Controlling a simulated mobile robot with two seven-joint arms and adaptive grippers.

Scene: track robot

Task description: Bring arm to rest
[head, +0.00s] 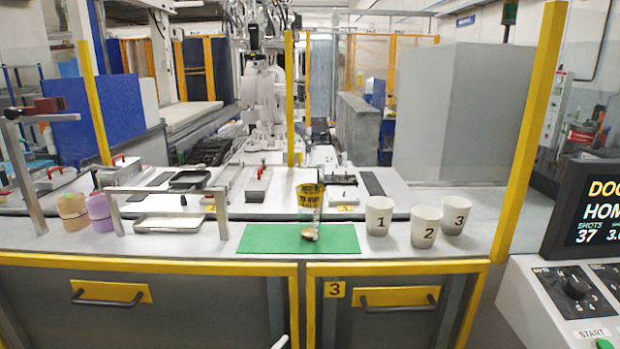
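Neither of my grippers can be made out in the head view. A small white tip (281,342) shows at the bottom edge, too little of it to tell what it is. On the counter, a clear cup (309,200) with a yellow and black band stands on a green mat (262,238). A small brownish round thing shows at its base. White paper cups marked 1 (379,215), 2 (426,226) and 3 (455,215) stand to the right of the mat.
At the left are a tan jar (73,212), a purple jar (99,212) and a metal tray (169,222) under a metal frame. A yellow post (530,130) and a control panel with a screen (590,212) are at the right. Drawer handles (400,302) jut from the counter front.

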